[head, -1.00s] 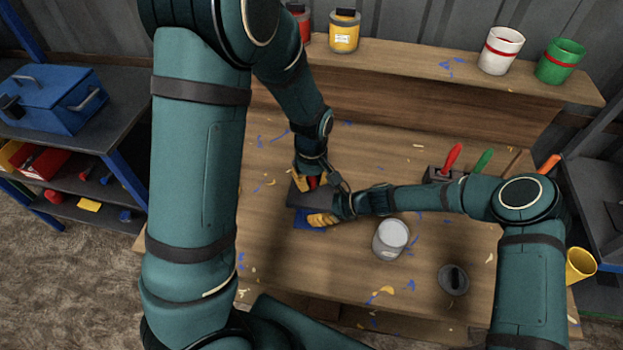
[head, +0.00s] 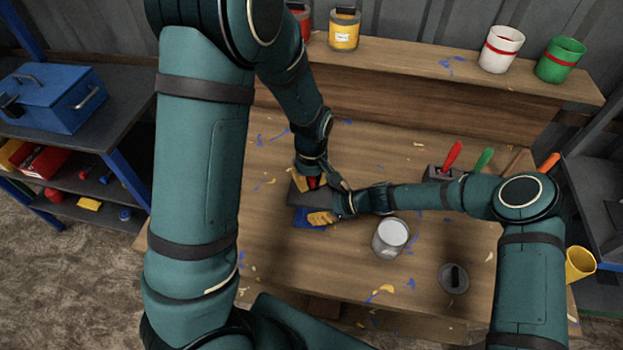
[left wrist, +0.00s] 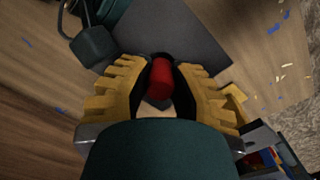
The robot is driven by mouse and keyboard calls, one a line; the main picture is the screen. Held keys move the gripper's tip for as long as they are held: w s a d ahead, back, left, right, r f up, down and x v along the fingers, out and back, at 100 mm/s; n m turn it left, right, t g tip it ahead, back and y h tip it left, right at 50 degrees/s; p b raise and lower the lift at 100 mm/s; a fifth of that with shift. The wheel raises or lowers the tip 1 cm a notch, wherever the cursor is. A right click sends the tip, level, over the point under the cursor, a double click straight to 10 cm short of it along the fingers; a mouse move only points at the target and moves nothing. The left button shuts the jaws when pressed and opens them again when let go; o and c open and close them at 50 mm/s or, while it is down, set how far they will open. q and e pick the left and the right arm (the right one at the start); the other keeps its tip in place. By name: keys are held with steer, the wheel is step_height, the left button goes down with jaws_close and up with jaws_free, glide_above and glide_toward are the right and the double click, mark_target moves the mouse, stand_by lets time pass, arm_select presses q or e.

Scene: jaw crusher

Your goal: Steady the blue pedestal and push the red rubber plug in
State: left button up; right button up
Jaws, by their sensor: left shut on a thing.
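The red rubber plug (left wrist: 160,82) is between the yellow fingers of my left gripper (left wrist: 158,76), which is shut on it. In the head view the left gripper (head: 311,183) is above a dark grey slab-like top (head: 299,200). The left wrist view also shows this dark top (left wrist: 185,35) behind the plug; whether the plug's end touches it or sits in an opening is hidden. The blue pedestal (head: 302,222) shows below the dark top. My right gripper (head: 320,218) lies at its near right side, largely seen from above; its jaw gap is hidden.
A grey-white can (head: 391,238) and a dark round lid-like piece (head: 454,278) stand to the right. A tool holder (head: 439,173) with coloured handles is behind my right arm. Pots line the raised back shelf (head: 420,62). The front table middle is mostly clear.

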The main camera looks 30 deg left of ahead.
arm_select(q)
steer(key=shift+f, duration=0.65)
stand_by(1.0)
steer(key=o, duration=0.8)
steer(key=shift+r, duration=0.1)
steer(key=shift+w+d+r, duration=0.1)
steer(key=shift+r, duration=0.1)
steer(key=r, duration=1.1)
steer(key=shift+a+r, duration=0.2)
steer(key=shift+r, duration=0.05)
arm_select(e)
steer(key=o, duration=0.9)
